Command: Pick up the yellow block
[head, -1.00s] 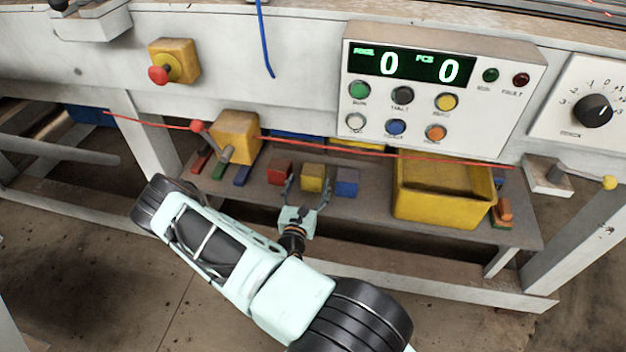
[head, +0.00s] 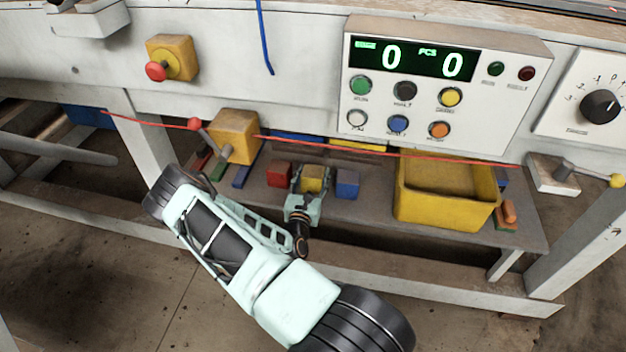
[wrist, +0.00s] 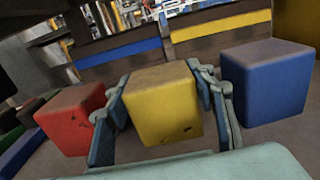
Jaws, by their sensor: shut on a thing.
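The yellow block (head: 313,178) sits on the low shelf between a red block (head: 279,174) and a blue block (head: 347,183). My gripper (head: 311,184) reaches in from the front and is shut on the yellow block, one finger on each side. In the wrist view the yellow block (wrist: 163,103) is between the two fingers, with the red block (wrist: 72,120) close to the left finger and the blue block (wrist: 267,83) to the right. Whether the yellow block touches the shelf is hard to tell.
A yellow bin (head: 445,205) stands on the shelf (head: 375,208) at the right. A red cable (head: 385,152) runs across above the blocks. The control panel (head: 440,90) and workbench front overhang the shelf. Several coloured pieces lie at the left.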

